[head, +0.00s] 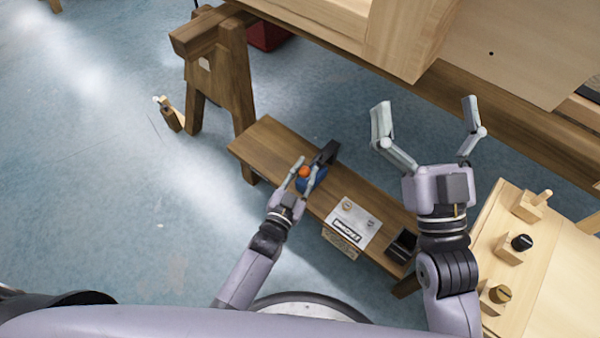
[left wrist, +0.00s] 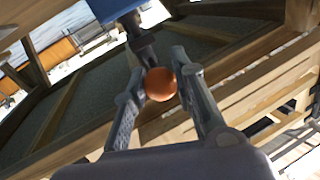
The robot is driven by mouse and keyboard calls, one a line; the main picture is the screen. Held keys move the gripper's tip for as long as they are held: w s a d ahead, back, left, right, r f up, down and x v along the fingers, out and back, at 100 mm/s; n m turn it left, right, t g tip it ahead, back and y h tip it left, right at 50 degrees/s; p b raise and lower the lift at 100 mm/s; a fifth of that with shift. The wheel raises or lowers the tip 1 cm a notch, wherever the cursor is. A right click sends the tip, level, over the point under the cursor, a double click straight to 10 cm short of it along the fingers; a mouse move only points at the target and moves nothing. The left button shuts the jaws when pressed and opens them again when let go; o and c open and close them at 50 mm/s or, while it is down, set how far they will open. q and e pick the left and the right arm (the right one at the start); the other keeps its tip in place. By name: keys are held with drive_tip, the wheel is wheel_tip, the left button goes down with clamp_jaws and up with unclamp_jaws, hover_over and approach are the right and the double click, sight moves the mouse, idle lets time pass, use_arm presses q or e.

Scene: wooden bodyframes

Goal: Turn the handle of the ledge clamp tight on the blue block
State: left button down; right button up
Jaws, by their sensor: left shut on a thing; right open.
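The clamp's orange round handle (left wrist: 160,84) is between the fingers of my left gripper (left wrist: 166,88), which is shut on it. The handle also shows in the head view (head: 304,172). The dark clamp (head: 328,152) stands at the wooden ledge (head: 262,142), and its dark stem shows above the handle in the left wrist view (left wrist: 143,48). The blue block (head: 313,184) is beside the clamp, partly hidden by my left fingers; its blue underside shows in the left wrist view (left wrist: 112,8).
A white printed sheet or box (head: 352,226) and a dark box (head: 402,246) are on the ledge, right of the clamp. A light wooden table (head: 550,262) with several knobbed blocks is at the right. A large wooden frame (head: 330,22) fills the back. Floor at left is mostly clear.

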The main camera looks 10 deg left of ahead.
use_arm(q)
drive_tip(key=shift+s+d+f, duration=0.1)
drive_tip(key=shift+f, duration=0.05)
drive_tip(key=c, duration=1.3)
unclamp_jaws()
drive_tip(key=v, duration=1.2)
